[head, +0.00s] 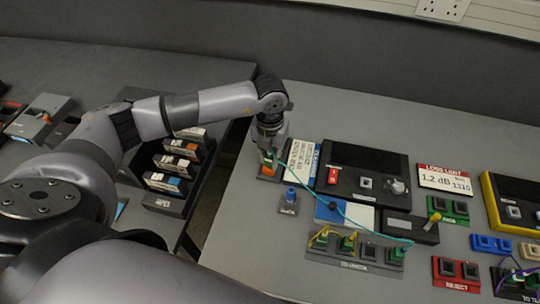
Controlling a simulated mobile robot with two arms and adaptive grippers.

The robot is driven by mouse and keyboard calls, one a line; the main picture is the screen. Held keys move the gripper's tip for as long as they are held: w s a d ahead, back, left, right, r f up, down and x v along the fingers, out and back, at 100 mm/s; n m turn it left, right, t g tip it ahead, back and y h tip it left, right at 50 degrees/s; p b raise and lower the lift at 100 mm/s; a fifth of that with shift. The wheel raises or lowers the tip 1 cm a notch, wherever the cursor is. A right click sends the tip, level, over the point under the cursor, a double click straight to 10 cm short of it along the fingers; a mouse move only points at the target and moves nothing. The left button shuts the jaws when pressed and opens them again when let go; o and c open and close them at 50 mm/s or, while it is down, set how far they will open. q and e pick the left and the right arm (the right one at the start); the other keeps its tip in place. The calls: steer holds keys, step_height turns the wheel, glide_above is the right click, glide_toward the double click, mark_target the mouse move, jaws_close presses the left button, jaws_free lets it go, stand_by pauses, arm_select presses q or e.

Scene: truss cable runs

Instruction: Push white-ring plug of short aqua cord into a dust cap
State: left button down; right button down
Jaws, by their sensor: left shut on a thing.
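My left gripper (270,149) points down at the left part of the right-hand table, shut on the green plug end (272,155) of the aqua cord (308,184). An orange piece on a small dark base (267,170) is directly below the fingers. I cannot tell whether the plug touches it or is in it. The white ring is too small to make out. The cord runs right and down to a green plug (397,254) in the grey socket block (350,256). No dust cap can be clearly identified. My right gripper is not in view.
A blue post on a small block (289,196) stands close to the gripper. A black test unit (362,172), loss display (444,180), green block (447,208) and red reject block (455,273) lie to the right. A cassette rack (175,178) is left of the table gap.

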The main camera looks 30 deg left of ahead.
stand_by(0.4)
arm_select(q)
steer(key=shift+f+b, duration=0.4)
steer(key=shift+b, duration=0.25)
stand_by(0.8)
steer(key=c, duration=1.4)
jaws_free()
steer(key=shift+o, duration=0.2)
steer(key=shift+r+p, duration=1.6)
steer(key=shift+r, duration=0.9)
